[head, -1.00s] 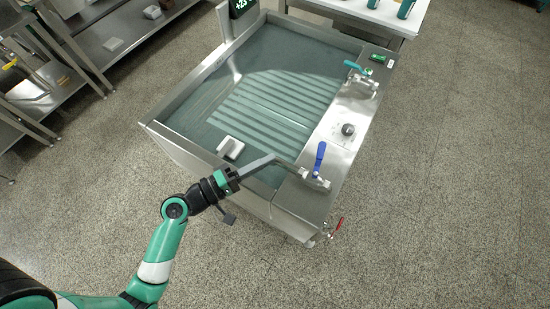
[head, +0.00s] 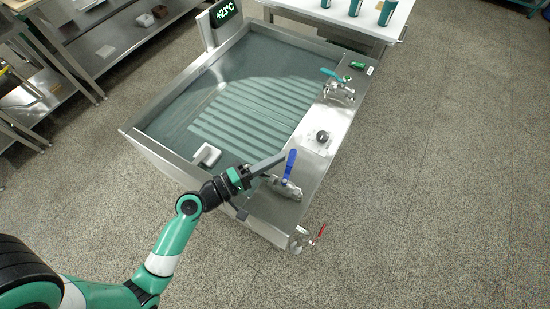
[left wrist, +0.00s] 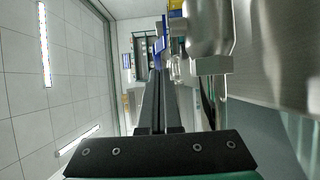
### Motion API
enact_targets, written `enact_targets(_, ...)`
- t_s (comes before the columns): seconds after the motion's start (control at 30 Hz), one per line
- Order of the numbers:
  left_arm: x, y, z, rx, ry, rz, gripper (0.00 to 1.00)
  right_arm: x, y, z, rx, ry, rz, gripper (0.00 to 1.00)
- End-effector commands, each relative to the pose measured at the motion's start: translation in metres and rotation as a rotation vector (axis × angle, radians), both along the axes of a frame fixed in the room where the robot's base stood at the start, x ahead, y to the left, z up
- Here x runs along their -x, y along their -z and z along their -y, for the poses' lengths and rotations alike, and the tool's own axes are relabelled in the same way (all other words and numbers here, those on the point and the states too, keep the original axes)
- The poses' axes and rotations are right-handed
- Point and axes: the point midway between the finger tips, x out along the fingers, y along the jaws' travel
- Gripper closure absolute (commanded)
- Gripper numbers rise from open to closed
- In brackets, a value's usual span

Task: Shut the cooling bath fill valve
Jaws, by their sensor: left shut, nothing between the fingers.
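The cooling bath (head: 143,142) is a steel tank of water with a right-hand deck. A valve with a blue lever (head: 290,163) sits at the deck's near end, its lever pointing up the picture. A valve with a teal lever (head: 331,73) is at the far end, its lever slanted across. No readable label tells which is the fill valve. My left gripper (head: 282,157) is shut and empty, its tips close beside the blue lever; contact cannot be told. In the left wrist view the blue lever (left wrist: 159,44) shows beyond the fingers. My right gripper is out of view.
A red-handled valve (head: 320,233) hangs low at the bath's near corner. A black knob (head: 322,136) sits between the deck valves. A display (head: 224,13) reads +23°C. A white block (head: 206,156) lies by the near-left rim. The floor to the right is clear.

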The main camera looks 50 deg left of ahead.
Motion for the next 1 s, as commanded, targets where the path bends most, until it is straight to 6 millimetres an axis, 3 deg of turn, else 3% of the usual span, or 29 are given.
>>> enact_targets(0.2,-0.015,-0.001,0.006,-0.001,0.001,0.001,1.00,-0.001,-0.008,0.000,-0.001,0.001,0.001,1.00)
enact_targets(0.47,-0.013,0.000,0.005,-0.001,0.001,0.001,1.00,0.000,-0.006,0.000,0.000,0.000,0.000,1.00)
enact_targets(0.63,-0.007,0.001,-0.010,-0.001,0.001,0.003,1.00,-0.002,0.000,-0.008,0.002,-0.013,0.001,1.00)
enact_targets(0.8,0.014,-0.002,-0.036,-0.001,0.005,0.005,1.00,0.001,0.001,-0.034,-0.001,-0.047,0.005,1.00)
enact_targets(1.0,0.077,0.001,-0.053,-0.002,0.002,-0.003,1.00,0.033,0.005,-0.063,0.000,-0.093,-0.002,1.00)
